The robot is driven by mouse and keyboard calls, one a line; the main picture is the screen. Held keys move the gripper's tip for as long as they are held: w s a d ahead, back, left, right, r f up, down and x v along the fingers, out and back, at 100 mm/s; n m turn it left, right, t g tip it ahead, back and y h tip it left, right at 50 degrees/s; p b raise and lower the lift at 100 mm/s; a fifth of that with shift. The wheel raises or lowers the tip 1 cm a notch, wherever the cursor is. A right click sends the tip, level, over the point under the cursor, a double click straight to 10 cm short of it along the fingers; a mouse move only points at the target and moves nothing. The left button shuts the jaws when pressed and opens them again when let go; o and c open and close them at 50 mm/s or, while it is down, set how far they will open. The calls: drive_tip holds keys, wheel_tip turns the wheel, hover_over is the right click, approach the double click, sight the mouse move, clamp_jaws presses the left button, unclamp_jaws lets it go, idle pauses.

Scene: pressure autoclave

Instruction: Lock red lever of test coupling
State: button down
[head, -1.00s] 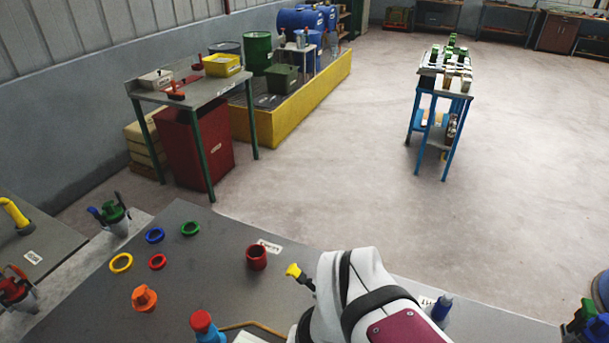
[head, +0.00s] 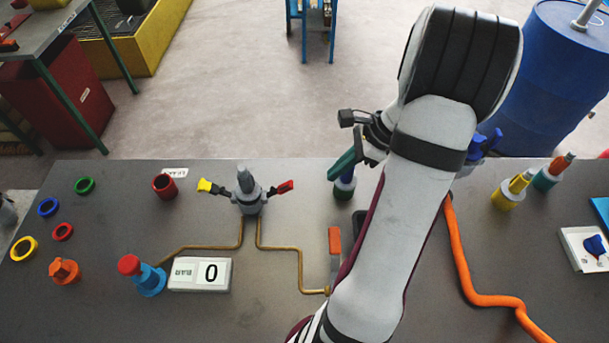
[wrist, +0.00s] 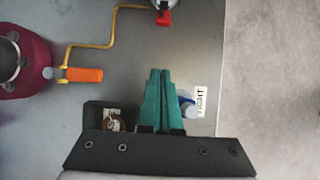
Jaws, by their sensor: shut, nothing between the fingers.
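The grey test coupling (head: 248,203) stands upright on the bench, left of my arm in the head view. Its yellow lever (head: 212,187) sticks out to the left and its red lever (head: 279,188) to the right, sloping slightly upward. In the wrist view the red lever (wrist: 164,18) shows at the top edge, with only part of the coupling. My gripper (head: 334,174) has teal fingers, shut and empty, to the right of the red lever and apart from it. The closed fingers (wrist: 157,73) point toward the lever in the wrist view.
An orange-handled valve (head: 335,241) stands between coupling and arm, on brass pipe. A gauge reading 0 (head: 205,274), a blue fitting with red cap (head: 149,279) and a red cup (head: 165,187) lie left. An orange hose (head: 462,265) lies right.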

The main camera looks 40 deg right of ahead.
sight(287, 185)
drive_tip(key=x, duration=1)
drive_tip(key=shift+a+r, duration=0.1)
drive_tip(key=shift+r, duration=0.05)
drive_tip(key=shift+w+a+r, duration=0.25)
drive_tip(key=shift+w+r, duration=0.05)
drive_tip(key=shift+r, duration=0.25)
drive_tip(key=shift+w+a+r, duration=0.25)
drive_tip(key=shift+r, duration=0.3)
drive_tip(key=shift+w+a+r, duration=0.25)
drive_tip(key=shift+r, duration=0.2)
drive_tip(key=shift+w+a+r, duration=0.1)
drive_tip(key=shift+w+a+r+g+h, duration=0.45)
drive_tip(key=shift+r+g+h, duration=0.2)
drive_tip(key=shift+g+h, duration=0.15)
drive_tip(key=shift+w+a+r+g+h, duration=0.4)
drive_tip(key=shift+r+g+h, duration=0.3)
drive_tip(key=shift+h, duration=0.1)
drive_tip(key=w+a+g+h, duration=0.1)
drive_tip(key=w+a+r+g+h, duration=0.1)
drive_tip(key=g+h, duration=0.1)
drive_tip(key=shift+w+a+r, duration=0.25)
drive_tip(key=shift+w+a, duration=0.05)
drive_tip(key=shift+w, duration=0.05)
drive_tip(key=shift+w+a+r+g, duration=0.1)
drive_tip(key=shift+w+a+g, duration=0.2)
drive_tip(key=shift+a, duration=0.05)
drive_tip(key=shift+w+a, duration=0.1)
